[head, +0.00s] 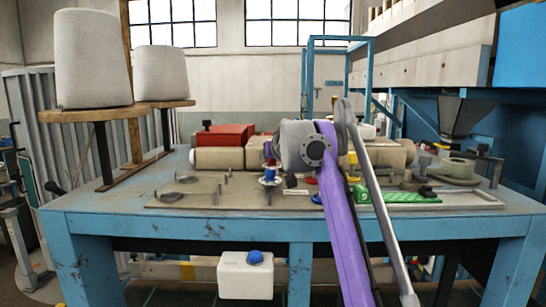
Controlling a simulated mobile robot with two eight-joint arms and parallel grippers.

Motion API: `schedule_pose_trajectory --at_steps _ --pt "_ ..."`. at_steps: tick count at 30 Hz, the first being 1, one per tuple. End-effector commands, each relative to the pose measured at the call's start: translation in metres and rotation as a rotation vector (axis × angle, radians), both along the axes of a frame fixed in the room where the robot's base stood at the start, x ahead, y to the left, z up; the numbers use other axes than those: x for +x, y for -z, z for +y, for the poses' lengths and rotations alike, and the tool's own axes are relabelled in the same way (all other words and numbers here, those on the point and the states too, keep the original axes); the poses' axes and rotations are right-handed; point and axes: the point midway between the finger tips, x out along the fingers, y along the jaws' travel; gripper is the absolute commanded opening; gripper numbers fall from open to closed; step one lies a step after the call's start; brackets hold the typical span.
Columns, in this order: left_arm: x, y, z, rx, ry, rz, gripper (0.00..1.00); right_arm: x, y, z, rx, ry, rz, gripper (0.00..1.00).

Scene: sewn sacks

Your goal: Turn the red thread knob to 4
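A small red round piece (311,181) shows on the workbench (150,218), just left of my purple arm; I cannot tell whether it is the red thread knob. A red and blue spool-like piece (267,174) stands left of it on a white base. No dial numbers can be read at this size. One arm of mine, most likely the right, rises from the lower right, and its grey joint hangs over the middle of the bench. Its gripper fingers are hidden behind that joint, so its contact with anything cannot be seen. My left gripper is out of view.
Two large white thread cones (92,60) stand on a wooden stand at the left. A red box (222,135) and beige rolls (219,158) lie at the back. The bench's front left is mostly clear.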

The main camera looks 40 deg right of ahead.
Motion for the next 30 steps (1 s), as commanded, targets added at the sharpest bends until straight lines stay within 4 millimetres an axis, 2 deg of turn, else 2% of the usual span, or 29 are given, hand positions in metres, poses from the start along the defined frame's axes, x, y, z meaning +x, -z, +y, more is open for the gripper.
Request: schedule_pose_trajectory --at_steps 11,14,21,22,30 --pt "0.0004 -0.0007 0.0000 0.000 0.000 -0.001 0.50 0.0065 0.0035 -0.0033 0.002 0.001 -0.001 0.60" --pt "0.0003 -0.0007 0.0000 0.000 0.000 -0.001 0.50 0.0065 0.0034 -0.0033 0.002 0.001 -0.001 0.46" --pt "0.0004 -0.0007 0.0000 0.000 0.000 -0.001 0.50 0.0063 0.0033 -0.0033 0.002 0.001 -0.001 0.03" --pt "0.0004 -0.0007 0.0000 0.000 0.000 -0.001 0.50 0.0063 0.0033 -0.0033 0.002 0.001 -0.001 0.00" --pt "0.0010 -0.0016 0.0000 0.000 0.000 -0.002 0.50 0.0060 0.0033 -0.0039 0.004 -0.005 0.000 0.00"
